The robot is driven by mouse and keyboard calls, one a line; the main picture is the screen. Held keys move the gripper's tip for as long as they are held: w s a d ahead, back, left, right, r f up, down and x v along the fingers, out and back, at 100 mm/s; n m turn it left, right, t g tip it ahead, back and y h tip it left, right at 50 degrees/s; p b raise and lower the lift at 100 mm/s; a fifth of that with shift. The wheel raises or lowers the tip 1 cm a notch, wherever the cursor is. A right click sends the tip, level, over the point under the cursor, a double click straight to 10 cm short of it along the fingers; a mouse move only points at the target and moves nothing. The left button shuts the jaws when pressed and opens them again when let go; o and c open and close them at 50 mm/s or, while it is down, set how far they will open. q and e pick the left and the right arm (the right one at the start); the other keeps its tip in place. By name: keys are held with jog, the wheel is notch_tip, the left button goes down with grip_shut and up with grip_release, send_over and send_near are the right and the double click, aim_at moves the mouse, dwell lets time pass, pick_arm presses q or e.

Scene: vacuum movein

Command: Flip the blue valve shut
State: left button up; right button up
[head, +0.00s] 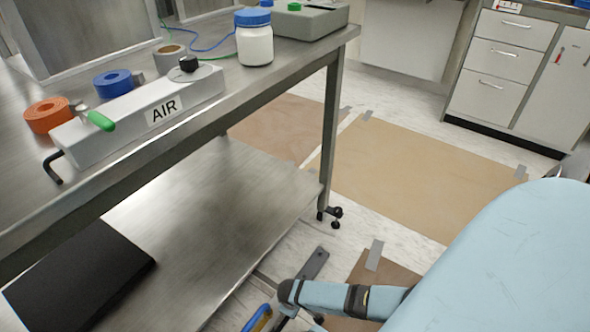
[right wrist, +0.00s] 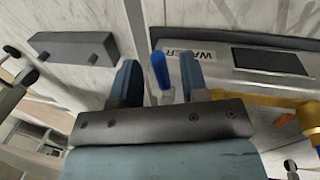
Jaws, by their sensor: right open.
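The blue valve handle (right wrist: 160,71) shows in the right wrist view, between the two fingers of my right gripper (right wrist: 157,75). The gripper is open, with a finger on each side of the handle and visible gaps. The handle stands out from a grey panel marked WATER (right wrist: 215,62). The handle's base is partly hidden behind the gripper. In the head view my right arm reaches down at the bottom edge, and its gripper is mostly cut off. My left gripper is in neither view.
A metal table (head: 215,115) carries a bar marked AIR (head: 140,118) with a green handle (head: 100,121), tape rolls and a white jar (head: 254,45). A grey block (right wrist: 72,48) and a yellow pipe (right wrist: 275,101) are near my right gripper. Open floor lies beyond the table.

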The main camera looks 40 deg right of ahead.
grip_shut()
jog(key=shift+a+r+p, duration=0.1)
jog(key=shift+r+p, duration=0.05)
jog(key=shift+p, duration=0.2)
jog(key=shift+a+m+p, duration=0.3)
jog(key=shift+m, duration=0.5)
grip_release()
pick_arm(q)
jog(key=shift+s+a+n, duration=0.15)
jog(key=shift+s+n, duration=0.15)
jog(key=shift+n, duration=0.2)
